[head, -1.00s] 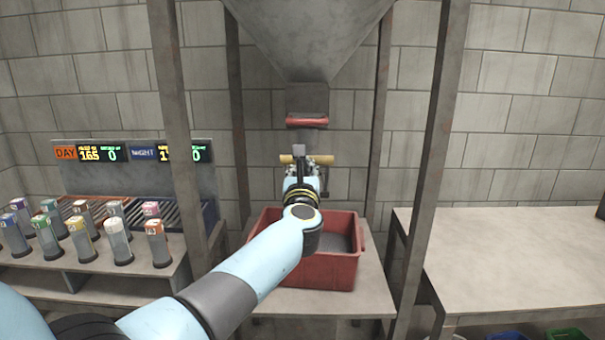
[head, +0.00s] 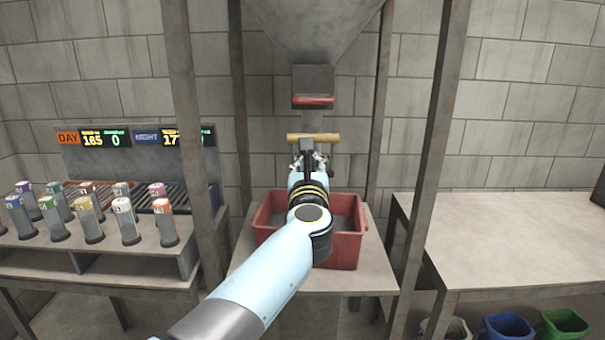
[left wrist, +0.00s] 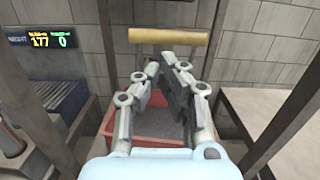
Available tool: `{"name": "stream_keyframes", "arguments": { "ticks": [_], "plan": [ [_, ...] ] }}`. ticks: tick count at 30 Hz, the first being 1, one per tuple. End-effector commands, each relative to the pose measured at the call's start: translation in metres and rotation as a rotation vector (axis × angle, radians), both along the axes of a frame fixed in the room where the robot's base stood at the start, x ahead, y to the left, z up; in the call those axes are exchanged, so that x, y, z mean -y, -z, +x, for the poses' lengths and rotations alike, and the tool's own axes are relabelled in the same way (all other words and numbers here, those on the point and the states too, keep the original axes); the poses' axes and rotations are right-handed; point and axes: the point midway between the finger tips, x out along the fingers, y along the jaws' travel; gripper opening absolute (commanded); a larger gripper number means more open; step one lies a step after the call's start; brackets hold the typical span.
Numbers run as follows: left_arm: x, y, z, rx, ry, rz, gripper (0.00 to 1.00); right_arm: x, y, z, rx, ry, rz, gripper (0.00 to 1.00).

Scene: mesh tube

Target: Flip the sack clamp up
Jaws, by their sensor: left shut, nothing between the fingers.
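A yellow-tan horizontal bar (head: 314,138), which looks like the sack clamp's handle, sits under the hopper's spout (head: 313,78). It also shows in the left wrist view (left wrist: 168,37), above and beyond the fingers. My left gripper (head: 307,148) is in front of and just below the bar, with its fingers pointing up. In the left wrist view its fingers (left wrist: 163,72) are closed together, with nothing held. They appear apart from the bar. A red bar (head: 313,101) crosses the spout higher up. The gripper hides part of what lies behind it. My right gripper is not in view.
A red bin (head: 345,250) stands on a low table below the spout. Steel posts (head: 432,150) flank the hopper. Capped tubes (head: 124,220) stand on a bench at left beside DAY and NIGHT displays. The right table (head: 520,240) is largely clear.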

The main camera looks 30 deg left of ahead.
Motion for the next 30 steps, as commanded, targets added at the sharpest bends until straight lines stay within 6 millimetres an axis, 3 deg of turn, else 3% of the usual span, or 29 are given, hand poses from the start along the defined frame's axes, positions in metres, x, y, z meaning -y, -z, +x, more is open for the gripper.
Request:
{"name": "stream_keyframes", "arguments": {
  "ticks": [3,10,21,30],
  "plan": [
    [0.013,-0.004,-0.021,-0.002,0.0,-0.003,0.0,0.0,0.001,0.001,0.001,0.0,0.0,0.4],
    [0.027,-0.01,-0.044,-0.002,0.001,-0.001,0.0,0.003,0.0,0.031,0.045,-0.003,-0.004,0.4],
    [0.029,-0.012,-0.048,-0.002,0.0,0.0,0.0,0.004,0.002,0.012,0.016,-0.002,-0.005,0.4],
    [0.028,-0.005,-0.049,-0.008,0.001,0.0,0.0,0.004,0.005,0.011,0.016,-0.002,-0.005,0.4]
  ]
}}
